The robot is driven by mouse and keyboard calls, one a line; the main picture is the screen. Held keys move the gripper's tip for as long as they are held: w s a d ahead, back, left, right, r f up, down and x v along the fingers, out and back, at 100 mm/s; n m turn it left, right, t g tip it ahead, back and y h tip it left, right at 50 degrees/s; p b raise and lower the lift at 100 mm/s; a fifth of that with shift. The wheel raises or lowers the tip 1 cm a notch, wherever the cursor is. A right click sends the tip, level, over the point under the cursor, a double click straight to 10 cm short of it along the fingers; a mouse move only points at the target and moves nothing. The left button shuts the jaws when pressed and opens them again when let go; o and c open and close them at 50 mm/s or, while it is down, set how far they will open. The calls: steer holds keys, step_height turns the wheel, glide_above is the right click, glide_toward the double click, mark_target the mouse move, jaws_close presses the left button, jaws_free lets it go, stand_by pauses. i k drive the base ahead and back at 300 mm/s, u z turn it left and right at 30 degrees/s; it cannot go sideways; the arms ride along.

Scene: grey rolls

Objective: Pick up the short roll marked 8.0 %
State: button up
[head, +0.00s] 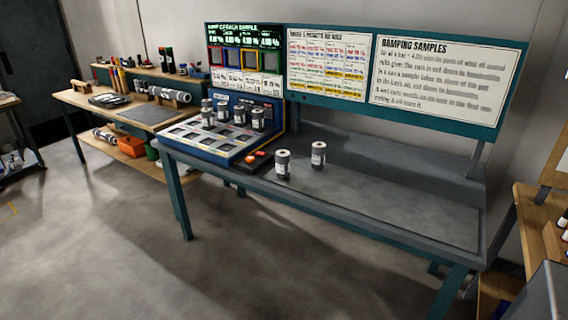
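Short grey rolls with white labels stand upright on the bench at the middle of the head view. One roll (283,164) stands on the bench just right of the blue tray unit. A second roll (318,154) stands a little further right and back, apart from the first. Several more rolls stand in the blue tray unit (205,157), including one at its right (258,119) and one at its left (208,113). The label print is too small to read, so I cannot tell which roll is marked 8.0 %. My gripper is not in view.
The bench (400,200) is clear right of the two loose rolls. A small dark box with an orange-red button (250,159) sits beside the tray. Boards (440,80) stand behind. A wooden table (135,105) with tools is at left. Open floor (120,230) lies in front.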

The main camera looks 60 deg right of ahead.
mark_target(283, 156)
steer(key=i, duration=1)
steer(key=z, duration=0.05)
